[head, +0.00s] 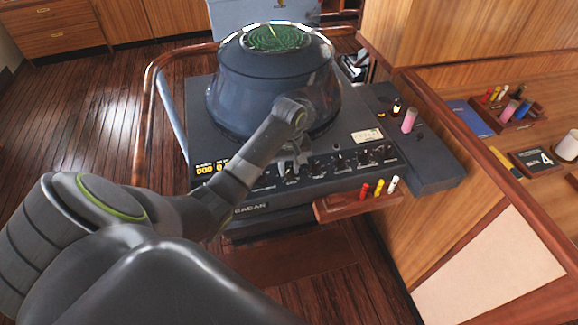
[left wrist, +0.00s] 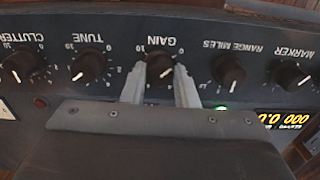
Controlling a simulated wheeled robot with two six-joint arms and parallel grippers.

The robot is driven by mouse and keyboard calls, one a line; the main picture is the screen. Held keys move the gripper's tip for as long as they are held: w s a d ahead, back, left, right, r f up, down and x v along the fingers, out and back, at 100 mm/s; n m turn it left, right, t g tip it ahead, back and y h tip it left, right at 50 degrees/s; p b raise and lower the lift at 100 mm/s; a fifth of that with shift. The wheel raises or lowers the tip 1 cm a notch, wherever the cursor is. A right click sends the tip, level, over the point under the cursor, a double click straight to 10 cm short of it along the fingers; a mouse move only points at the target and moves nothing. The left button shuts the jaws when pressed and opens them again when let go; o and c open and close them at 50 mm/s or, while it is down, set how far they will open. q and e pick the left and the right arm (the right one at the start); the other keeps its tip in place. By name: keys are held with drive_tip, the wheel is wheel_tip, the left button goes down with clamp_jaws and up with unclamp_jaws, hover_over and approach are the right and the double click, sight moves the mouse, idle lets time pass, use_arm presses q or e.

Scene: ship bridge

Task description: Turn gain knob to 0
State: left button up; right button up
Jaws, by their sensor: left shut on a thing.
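The gain knob (left wrist: 160,66) is a round black knob under the GAIN label on the radar console's front panel, which appears upside down in the left wrist view. My left gripper (left wrist: 159,73) is shut on it, one pale finger on each side. A short white mark on the knob's face slants down to the right in that view; I cannot tell the exact scale value. In the head view my left gripper (head: 292,160) reaches down to the knob row of the radar console (head: 355,125), and the gain knob is mostly hidden there. My right gripper is not in view.
In the left wrist view, the tune knob (left wrist: 88,67) and range knob (left wrist: 229,70) flank it closely. The radar's round hood (head: 275,85) rises behind my arm. A wooden pen tray (head: 335,209) juts out below the panel at right. A pink cylinder (head: 409,121) stands at the console's right.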

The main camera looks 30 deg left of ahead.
use_arm(q)
drive_tip(key=shift+s+d+f, duration=0.1)
drive_tip(key=shift+s+f, duration=0.15)
idle(0.3)
drive_tip(key=o, duration=1)
drive_tip(key=shift+r, duration=0.1)
drive_tip(key=shift+w, duration=0.1)
drive_tip(key=shift+w+r, duration=0.1)
